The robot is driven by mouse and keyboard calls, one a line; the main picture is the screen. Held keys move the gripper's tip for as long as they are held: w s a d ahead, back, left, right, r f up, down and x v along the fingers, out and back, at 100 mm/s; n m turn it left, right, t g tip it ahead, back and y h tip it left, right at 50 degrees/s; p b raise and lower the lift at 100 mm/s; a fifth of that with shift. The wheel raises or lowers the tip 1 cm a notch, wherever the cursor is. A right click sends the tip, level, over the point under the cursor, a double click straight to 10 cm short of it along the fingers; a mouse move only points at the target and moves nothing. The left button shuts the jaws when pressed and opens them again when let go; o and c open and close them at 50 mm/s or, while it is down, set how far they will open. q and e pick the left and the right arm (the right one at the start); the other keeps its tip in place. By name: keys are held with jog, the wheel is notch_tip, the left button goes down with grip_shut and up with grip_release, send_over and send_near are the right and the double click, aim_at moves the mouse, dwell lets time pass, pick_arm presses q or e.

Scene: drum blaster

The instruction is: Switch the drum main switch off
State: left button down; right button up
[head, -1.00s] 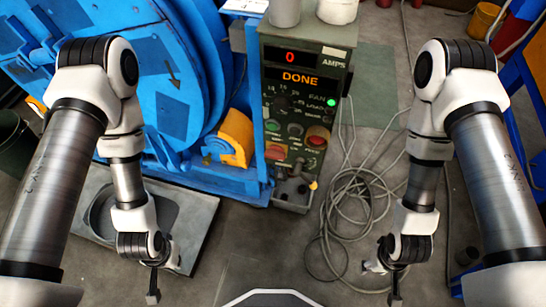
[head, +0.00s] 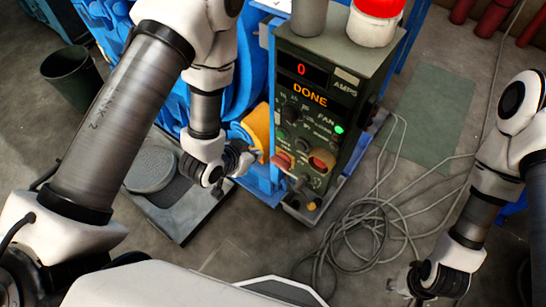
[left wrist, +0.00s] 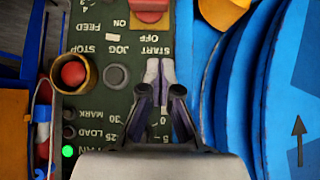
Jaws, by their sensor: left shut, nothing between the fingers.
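The dark green drum control panel (head: 305,120) stands right of the blue drum, its displays reading 0 and DONE. A red switch (head: 283,160) sits low on its left side. In the left wrist view the panel is upside down, with the red switch (left wrist: 150,12) at the top edge, partly cut off, beside ON and OFF labels. My left gripper (head: 258,158) is just left of the switch in the head view. In the left wrist view its shut, empty fingertips (left wrist: 160,66) are over the panel near the START label, short of the switch. My right gripper (head: 405,285) is low at the right, its fingers unclear.
A red stop button (head: 320,162) with a yellow collar is right of the switch. A green light (head: 339,129) is lit. A red beacon (head: 378,6) tops the panel. Loose grey cable (head: 350,235) lies on the floor; a dark bin (head: 72,78) stands left.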

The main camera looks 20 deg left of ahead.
pick_arm(q)
send_over(276, 158)
jog(key=s, duration=0.2)
notch_tip(276, 158, down, 8)
jog(key=shift+s+a+f+p, duration=0.15)
jog(key=shift+a+f, duration=0.1)
jog(key=shift+f, duration=0.3)
jog(key=shift+s+a+f+p, duration=0.1)
jog(key=shift+a+f+p, duration=0.1)
jog(key=shift+f, duration=0.75)
